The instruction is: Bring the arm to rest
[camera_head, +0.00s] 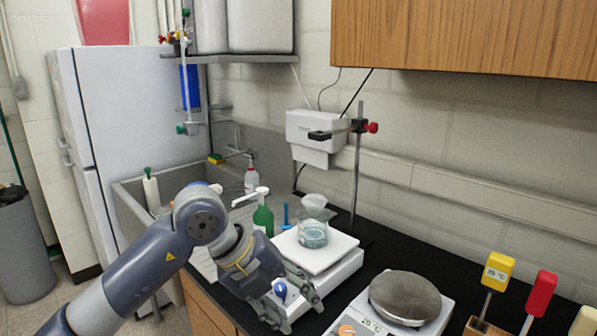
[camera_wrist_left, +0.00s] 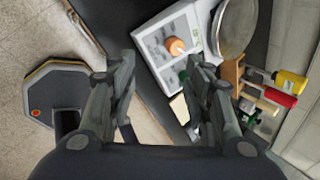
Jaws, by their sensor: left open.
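My left arm (camera_head: 140,275) comes in from the lower left of the head view. My left gripper (camera_head: 293,312) is low at the front edge of the black bench, in front of the white stirrer. In the left wrist view its two fingers (camera_wrist_left: 160,85) stand apart with nothing between them. My right gripper does not show.
A glass beaker with a funnel (camera_head: 313,232) stands on the white stirrer (camera_head: 335,252). A hot plate with a round grey top (camera_head: 405,297) is to its right. Yellow (camera_head: 497,270) and red (camera_head: 541,292) handled tools stand at the right. A green bottle (camera_head: 263,218) is by the sink.

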